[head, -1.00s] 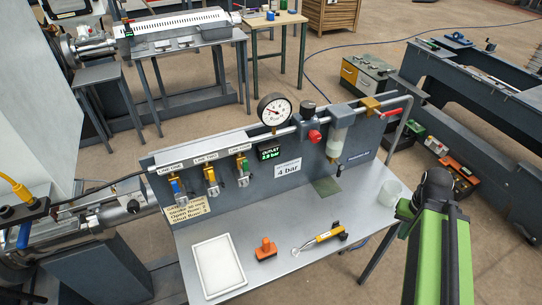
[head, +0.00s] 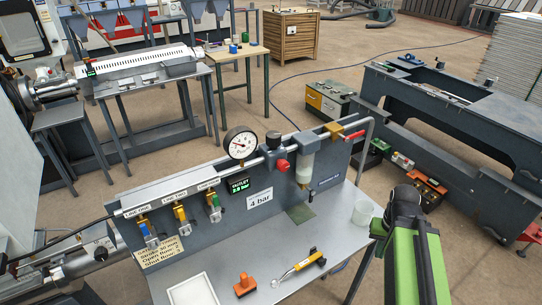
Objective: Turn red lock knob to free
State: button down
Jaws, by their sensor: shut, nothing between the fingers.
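The red lock knob (head: 283,165) sticks out from the front of the regulator (head: 273,153) on the grey panel. A black knob (head: 273,139) tops the regulator. The panel's air line also carries a round gauge (head: 239,143) at left and a clear bowl (head: 305,172) at right. Whether the red knob is locked or free cannot be told at this size. My green arm (head: 415,262) is at the lower right, apart from the panel. My gripper is not in view.
A red lever (head: 354,135) sits at the line's right end. The bench (head: 335,235) below holds a glass beaker (head: 363,213), an orange tool (head: 245,287), a yellow-handled tool (head: 308,262) and a white tray (head: 192,292). Three valves with coloured levers are at left. The bench's middle is mostly clear.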

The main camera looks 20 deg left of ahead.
aim_at(283, 165)
jog(key=z, duration=0.5)
jog(key=k, duration=1.4)
jog(key=u, duration=1)
jog(key=i, duration=0.5)
jog(key=z, duration=0.1)
